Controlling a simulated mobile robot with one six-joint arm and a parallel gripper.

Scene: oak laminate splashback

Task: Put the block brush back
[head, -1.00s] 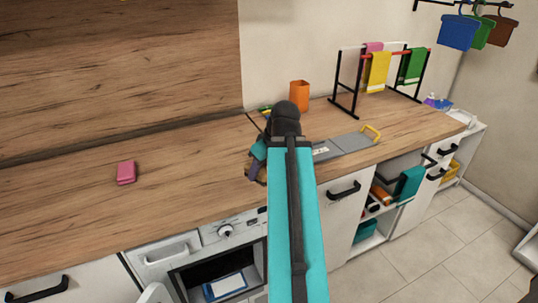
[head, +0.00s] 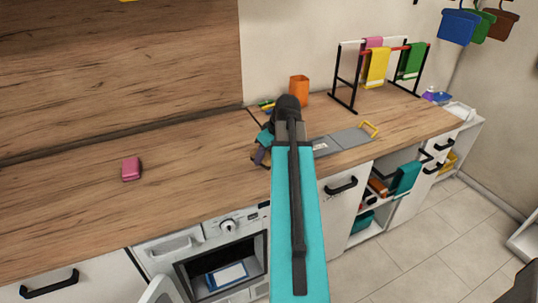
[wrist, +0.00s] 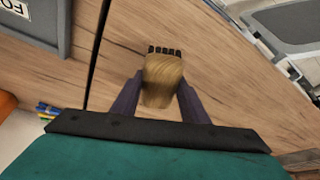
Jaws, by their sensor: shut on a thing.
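The block brush (wrist: 163,78) shows in the wrist view as a pale wooden block with short dark bristles at its far end. My gripper (wrist: 157,92) has its two purple fingers shut on either side of the wooden block. The worktop lies behind the brush in this view; I cannot tell how high above it the brush is. In the head view my gripper (head: 261,154) is over the worktop, left of the grey board, and my own arm partly covers it. The brush cannot be made out there.
A grey labelled board (head: 345,140) with a yellow handle lies right of my arm. An orange cup (head: 299,87) and a towel rack (head: 376,70) stand behind. A pink block (head: 131,169) lies left on otherwise clear worktop (head: 70,205). The oven (head: 220,262) below is open.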

